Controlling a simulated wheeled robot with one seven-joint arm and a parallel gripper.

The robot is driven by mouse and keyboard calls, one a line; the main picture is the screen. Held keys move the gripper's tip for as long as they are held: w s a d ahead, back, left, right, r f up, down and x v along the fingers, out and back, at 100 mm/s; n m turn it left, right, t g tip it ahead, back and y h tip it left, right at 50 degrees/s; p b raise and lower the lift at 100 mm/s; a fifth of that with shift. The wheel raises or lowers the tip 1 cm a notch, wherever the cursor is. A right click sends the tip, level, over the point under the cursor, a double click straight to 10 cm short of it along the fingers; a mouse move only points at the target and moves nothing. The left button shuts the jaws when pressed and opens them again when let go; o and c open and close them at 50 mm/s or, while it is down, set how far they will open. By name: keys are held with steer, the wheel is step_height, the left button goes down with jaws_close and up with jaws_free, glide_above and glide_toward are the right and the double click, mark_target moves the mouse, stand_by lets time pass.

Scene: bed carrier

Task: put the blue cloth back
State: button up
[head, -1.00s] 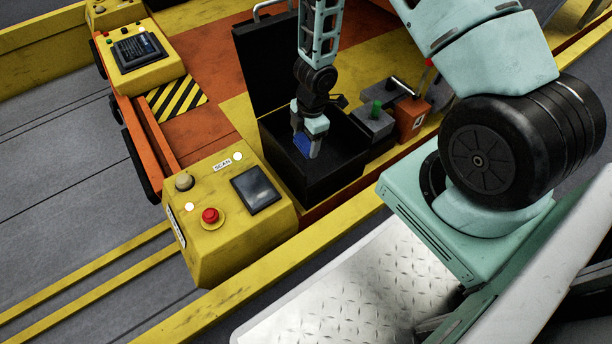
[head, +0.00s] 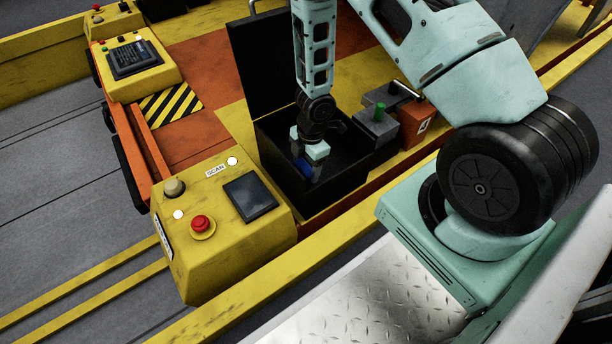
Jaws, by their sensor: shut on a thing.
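The blue cloth (head: 304,167) shows as a small blue patch between the fingers of my gripper (head: 308,172). My gripper points down into the open black box (head: 285,200) and is shut on the cloth. The fingers and cloth are inside the opening, below the rim. Part of the cloth is hidden by the fingers. I cannot tell whether it touches the box floor. The box lid (head: 258,70) stands raised at the back left.
A yellow control box (head: 225,225) with a red button and a screen stands at the front left of the black box. To the right are a grey block (head: 378,128) with a green knob and an orange block (head: 416,124). A yellow rail (head: 330,240) runs along the front.

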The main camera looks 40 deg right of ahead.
mark_target(307, 166)
steer(key=shift+f+b, duration=1.15)
steer(key=shift+f, duration=0.4)
steer(key=shift+f, duration=0.2)
steer(key=o, duration=0.9)
steer(key=shift+o, duration=0.2)
steer(key=shift+r, duration=0.1)
